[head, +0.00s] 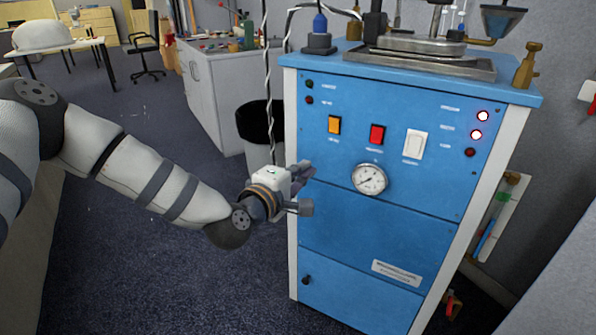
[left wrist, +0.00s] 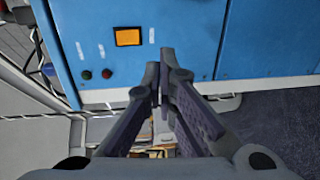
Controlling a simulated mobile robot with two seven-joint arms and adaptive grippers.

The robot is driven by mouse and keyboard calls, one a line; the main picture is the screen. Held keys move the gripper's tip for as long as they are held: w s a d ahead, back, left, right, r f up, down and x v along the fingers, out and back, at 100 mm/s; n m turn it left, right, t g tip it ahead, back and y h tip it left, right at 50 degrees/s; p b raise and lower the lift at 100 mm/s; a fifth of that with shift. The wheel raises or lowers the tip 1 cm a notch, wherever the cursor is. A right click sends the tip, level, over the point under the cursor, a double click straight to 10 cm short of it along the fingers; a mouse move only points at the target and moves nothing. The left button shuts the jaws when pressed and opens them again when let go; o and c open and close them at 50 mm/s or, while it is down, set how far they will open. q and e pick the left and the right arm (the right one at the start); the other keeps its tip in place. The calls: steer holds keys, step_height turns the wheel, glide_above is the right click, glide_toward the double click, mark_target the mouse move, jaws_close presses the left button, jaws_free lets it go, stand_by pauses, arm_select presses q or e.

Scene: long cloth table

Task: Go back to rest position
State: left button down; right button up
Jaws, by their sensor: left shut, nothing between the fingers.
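My left gripper (head: 305,190) is in front of the left edge of a blue machine cabinet (head: 345,235), with its arm coming in from the left. It is shut and empty. In the left wrist view its fingers (left wrist: 163,75) meet near the cabinet's blue front (left wrist: 200,30). An orange switch (head: 334,124) is above and to the right of the gripper; it also shows in the left wrist view (left wrist: 128,36). I cannot tell whether the fingers touch the panel. My right gripper is not in view.
The cabinet front has a red switch (head: 377,134), a white switch (head: 413,144) and a gauge (head: 370,179). A black bin (head: 258,128) stands behind my left wrist. A grey workbench (head: 215,90) is farther back. Open dark floor (head: 130,240) lies below my left arm.

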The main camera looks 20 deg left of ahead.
arm_select(q)
steer(key=shift+s+f, duration=0.15)
steer(key=shift+s, duration=0.25)
steer(key=s+d+f+m+g+h+p, duration=0.1)
steer(key=s+d+f+m+g, duration=0.15)
steer(key=s+f, duration=0.5)
steer(key=s+d+f+m+g, duration=0.2)
steer(key=s+f+m+g, duration=0.15)
steer(key=s+f, duration=0.35)
steer(key=s+d+f+m+g+h+p, duration=0.1)
steer(key=s+d+f+m+g, duration=0.1)
steer(key=s+f+g, duration=0.35)
steer(key=s+a+f+m+g+y, duration=0.1)
steer(key=s+a+m+g, duration=0.1)
steer(key=s, duration=0.8)
steer(key=s+a+f+m+g+y, duration=0.1)
steer(key=s+a+m+g+y, duration=0.1)
steer(key=s, duration=0.9)
steer(key=s+a+f+m+g+y+p, duration=0.1)
steer(key=s+a+m+g, duration=0.2)
steer(key=s, duration=0.8)
steer(key=shift+a+f+m, duration=0.35)
steer(key=shift+a+m, duration=0.15)
steer(key=shift+a, duration=0.45)
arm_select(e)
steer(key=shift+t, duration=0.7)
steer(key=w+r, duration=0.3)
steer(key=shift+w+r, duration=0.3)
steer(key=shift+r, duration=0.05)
